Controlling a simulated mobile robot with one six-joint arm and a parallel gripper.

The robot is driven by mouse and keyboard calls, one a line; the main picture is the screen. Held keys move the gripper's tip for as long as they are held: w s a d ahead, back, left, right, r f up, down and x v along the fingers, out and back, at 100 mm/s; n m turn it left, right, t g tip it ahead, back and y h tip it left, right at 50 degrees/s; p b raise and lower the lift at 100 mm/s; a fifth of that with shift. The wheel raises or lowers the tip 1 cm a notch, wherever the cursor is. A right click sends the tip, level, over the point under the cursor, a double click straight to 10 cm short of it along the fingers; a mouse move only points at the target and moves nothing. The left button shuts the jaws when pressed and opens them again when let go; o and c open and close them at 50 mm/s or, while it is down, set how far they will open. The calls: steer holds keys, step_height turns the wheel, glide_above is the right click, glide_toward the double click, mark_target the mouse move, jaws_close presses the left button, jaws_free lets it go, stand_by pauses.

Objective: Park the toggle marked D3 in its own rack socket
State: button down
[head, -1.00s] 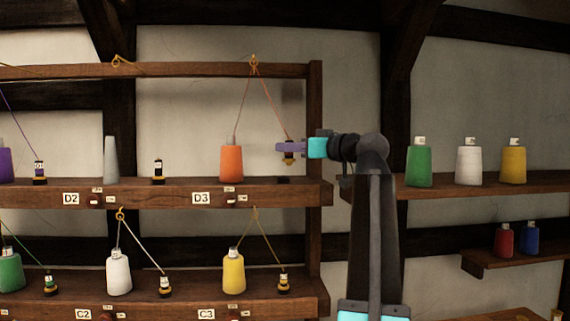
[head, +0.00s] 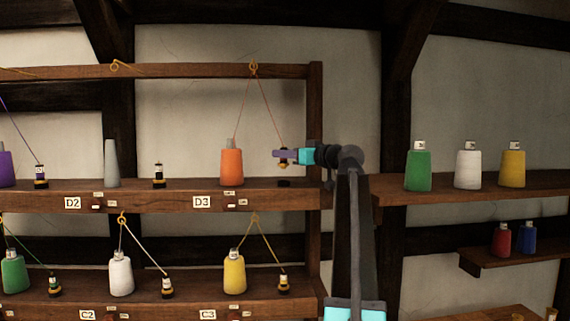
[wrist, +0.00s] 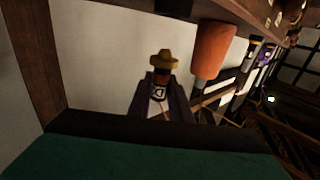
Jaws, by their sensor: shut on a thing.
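The D3 label (head: 203,202) is on the shelf edge, below and left of the socket.
An orange cone of thread (head: 232,162) stands just left of the socket. The rack's wooden post (head: 314,130) rises close on the right. The hook rail (head: 200,70) runs above. The C3 toggle (head: 284,282) stands on the lower shelf (head: 190,291).

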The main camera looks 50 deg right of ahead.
mark_target(284, 167)
steer(key=shift+a+f+p, duration=0.1)
steer(key=shift+f+p, duration=0.6)
steer(key=shift+f, duration=1.05)
steer(key=shift+f, duration=0.6)
steer(key=c, duration=1.6)
jaws_free()
steer(key=shift+r, duration=0.15)
